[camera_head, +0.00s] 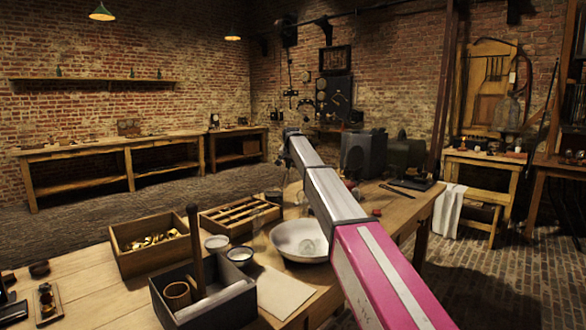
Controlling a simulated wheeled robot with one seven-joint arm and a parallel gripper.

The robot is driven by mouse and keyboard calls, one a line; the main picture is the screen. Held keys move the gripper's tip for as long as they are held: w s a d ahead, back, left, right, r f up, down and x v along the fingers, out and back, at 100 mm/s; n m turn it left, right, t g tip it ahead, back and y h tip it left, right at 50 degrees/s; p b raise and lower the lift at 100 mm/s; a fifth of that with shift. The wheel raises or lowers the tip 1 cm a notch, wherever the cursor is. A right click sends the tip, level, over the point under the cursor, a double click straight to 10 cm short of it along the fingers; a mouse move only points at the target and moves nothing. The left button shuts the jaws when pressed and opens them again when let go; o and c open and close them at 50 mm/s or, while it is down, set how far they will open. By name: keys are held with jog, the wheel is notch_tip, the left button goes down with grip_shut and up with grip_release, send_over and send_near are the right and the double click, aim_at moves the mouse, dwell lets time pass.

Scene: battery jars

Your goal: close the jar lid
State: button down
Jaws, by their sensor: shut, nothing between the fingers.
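My arm reaches from the bottom right up over the workbench, with a pink link and then a silver link ending in a dark joint. My gripper does not show; the far end of the arm is turned away or hidden. A clear glass vessel (258,222) stands on the bench left of a white bowl. The bowl (285,238) holds or backs another round glass shape (309,247). I cannot tell which of these is the jar or where its lid is. My arm covers part of the bench behind.
The bench (110,289) carries a wooden box of brass parts (118,236), a divided tray (210,217), two small white cups (217,243), a dark box with an upright rod (232,307) and a paper sheet (284,290). Dark machines (362,157) stand at the bench's far end.

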jog(key=w+a+f+n+g+h, duration=0.1)
jog(key=w+a+h, duration=0.15)
jog(key=a, duration=0.35)
jog(key=w+a+f+g+h, duration=0.1)
jog(key=w+a+f+h, duration=0.15)
jog(key=a, duration=0.35)
jog(key=w+a+f, duration=0.2)
jog(key=a+f, duration=0.3)
jog(key=f, duration=0.3)
jog(key=shift+w+f+g+h, duration=0.2)
jog(key=shift+w+g+h, duration=0.05)
jog(key=shift+g+h, duration=0.15)
jog(key=shift+f, duration=0.2)
jog(key=shift+r, duration=0.1)
